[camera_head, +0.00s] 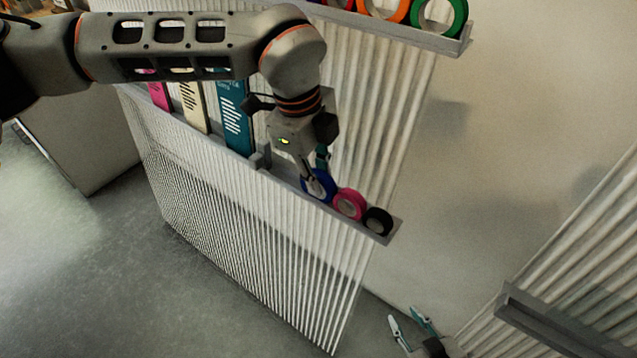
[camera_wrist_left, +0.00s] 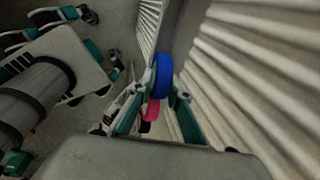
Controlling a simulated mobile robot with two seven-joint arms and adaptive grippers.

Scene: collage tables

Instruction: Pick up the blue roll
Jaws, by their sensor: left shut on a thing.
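The blue roll (camera_head: 325,186) stands on edge on the lower shelf of the ribbed panel, at the left end of a short row of rolls. My left gripper (camera_head: 315,176) comes down on it from above and is shut on it. In the left wrist view the blue roll (camera_wrist_left: 162,76) sits between the two fingers of my left gripper (camera_wrist_left: 166,92). The fingers hide part of the roll in the head view. I cannot tell whether it still touches the shelf. My right gripper (camera_head: 402,314) is at the bottom edge of the head view, with its fingers apart and empty.
A pink roll (camera_head: 349,204) and a black roll (camera_head: 378,221) stand right of the blue one, close beside it. Teal (camera_head: 235,118), cream (camera_head: 194,107) and pink (camera_head: 159,96) boxes stand left. An upper shelf (camera_head: 452,45) holds more rolls. Another shelf (camera_head: 550,322) is lower right.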

